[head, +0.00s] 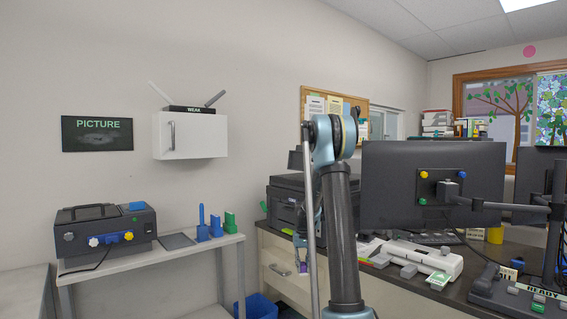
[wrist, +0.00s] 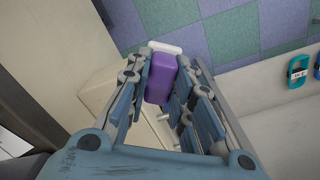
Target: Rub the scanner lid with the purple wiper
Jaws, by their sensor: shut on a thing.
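My gripper (wrist: 163,85) is shut on the purple wiper (wrist: 160,78), a purple block with a white strip at its far end. In the head view my gripper (head: 301,250) hangs low in front of the beige cabinet, and a bit of the purple wiper (head: 303,268) shows at its tip. A black scanner-like machine (head: 284,208) stands on the counter behind my arm, with a flat dark lid (head: 287,181) on top. My arm hides its right part. The wiper is below the lid and apart from it.
A beige cabinet with a drawer (head: 276,264) is under the dark counter. A white device (head: 420,257) and a large monitor (head: 430,195) stand to the right. A shelf table (head: 150,260) at left holds a black machine (head: 105,230). A blue bin (head: 258,306) is on the floor.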

